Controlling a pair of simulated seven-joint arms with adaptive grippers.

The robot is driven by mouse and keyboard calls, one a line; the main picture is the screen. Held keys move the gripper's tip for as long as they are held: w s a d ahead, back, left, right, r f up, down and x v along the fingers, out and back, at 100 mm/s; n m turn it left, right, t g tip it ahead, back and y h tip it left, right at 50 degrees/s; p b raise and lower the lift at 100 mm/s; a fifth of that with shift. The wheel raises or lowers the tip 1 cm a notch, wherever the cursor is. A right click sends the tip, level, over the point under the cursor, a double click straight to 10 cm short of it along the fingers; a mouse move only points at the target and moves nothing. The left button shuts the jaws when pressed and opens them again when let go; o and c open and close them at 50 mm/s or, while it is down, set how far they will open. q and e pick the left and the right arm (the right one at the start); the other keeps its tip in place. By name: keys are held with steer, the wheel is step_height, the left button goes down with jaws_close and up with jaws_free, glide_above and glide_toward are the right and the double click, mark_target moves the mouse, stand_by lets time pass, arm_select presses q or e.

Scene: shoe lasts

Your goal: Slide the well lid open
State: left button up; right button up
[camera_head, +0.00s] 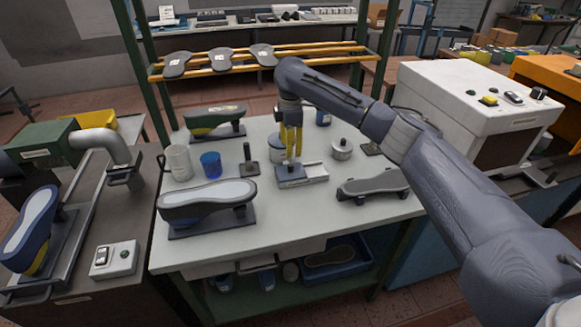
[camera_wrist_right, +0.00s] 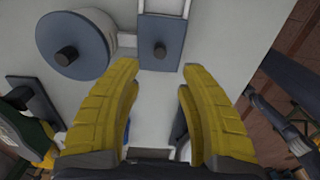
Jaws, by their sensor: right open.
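The well lid (camera_head: 289,173) is a small blue-grey plate with a dark knob, lying on the left part of a pale, narrow well box (camera_head: 316,172). In the right wrist view the lid (camera_wrist_right: 162,32) lies just beyond my fingertips, its knob roughly centred between them. The pale box (camera_wrist_right: 165,6) shows past the lid's upper edge. My right gripper (camera_head: 291,150) has yellow fingers and points down over the lid. In the wrist view the gripper (camera_wrist_right: 159,70) is open, with nothing between its fingers. The fingers partly hide the lid in the head view. My left gripper is not in view.
A dark upright stand (camera_head: 249,163), a blue cup (camera_head: 211,165) and a large shoe last (camera_head: 207,198) are to the left.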

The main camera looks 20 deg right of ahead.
mark_target(291, 165)
step_height(291, 165, down, 9)
steer(key=shift+r, duration=0.1)
stand_by(0.4)
steer(key=shift+o, duration=0.2)
jaws_close()
stand_by(0.4)
